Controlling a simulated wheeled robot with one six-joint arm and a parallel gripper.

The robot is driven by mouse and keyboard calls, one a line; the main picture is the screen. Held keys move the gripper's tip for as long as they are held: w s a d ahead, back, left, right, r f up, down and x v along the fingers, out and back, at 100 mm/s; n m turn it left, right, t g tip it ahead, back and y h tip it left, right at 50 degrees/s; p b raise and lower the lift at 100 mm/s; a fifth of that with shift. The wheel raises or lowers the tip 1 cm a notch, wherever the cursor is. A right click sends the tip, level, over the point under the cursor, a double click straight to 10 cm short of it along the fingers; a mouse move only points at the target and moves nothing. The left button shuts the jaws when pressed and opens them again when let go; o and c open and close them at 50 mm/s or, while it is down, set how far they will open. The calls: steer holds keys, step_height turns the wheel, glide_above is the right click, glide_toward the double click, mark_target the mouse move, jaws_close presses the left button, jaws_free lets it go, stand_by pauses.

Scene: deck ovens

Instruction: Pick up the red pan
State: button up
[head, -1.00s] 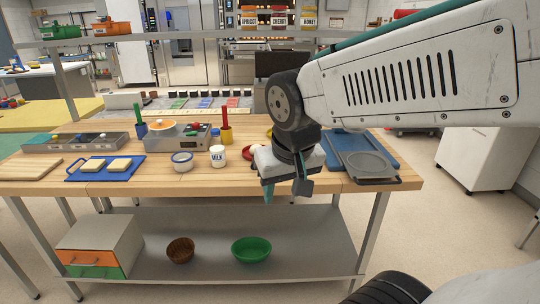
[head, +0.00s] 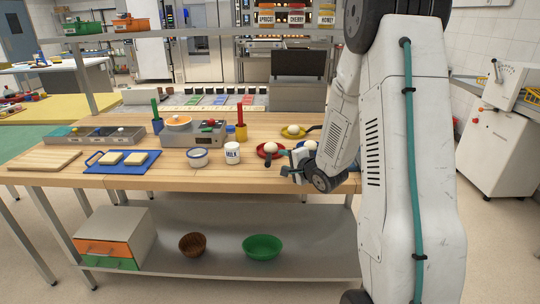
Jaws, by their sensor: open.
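The red pan (head: 261,153) is a shallow round dish on the wooden table, right of the milk jar. A white egg-like ball (head: 270,147) lies in it. My gripper (head: 277,166) is open and empty, just in front of the red pan at its near right side. The fingers point left in the picture. I cannot tell whether a finger touches the pan. My arm and wrist hide the table to the right, and no handle of the red pan can be made out.
A yellow pan (head: 287,135) with a white ball stands behind. A partly hidden blue piece with another ball (head: 310,145) is beside my wrist. The milk jar (head: 232,152), a white bowl (head: 198,158) and a grey stove (head: 180,137) stand left.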

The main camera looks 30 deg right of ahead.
mark_target(268, 156)
steer(key=x, duration=0.7)
steer(key=shift+w+a+r, duration=0.1)
steer(key=shift+w+a, duration=0.2)
jaws_close()
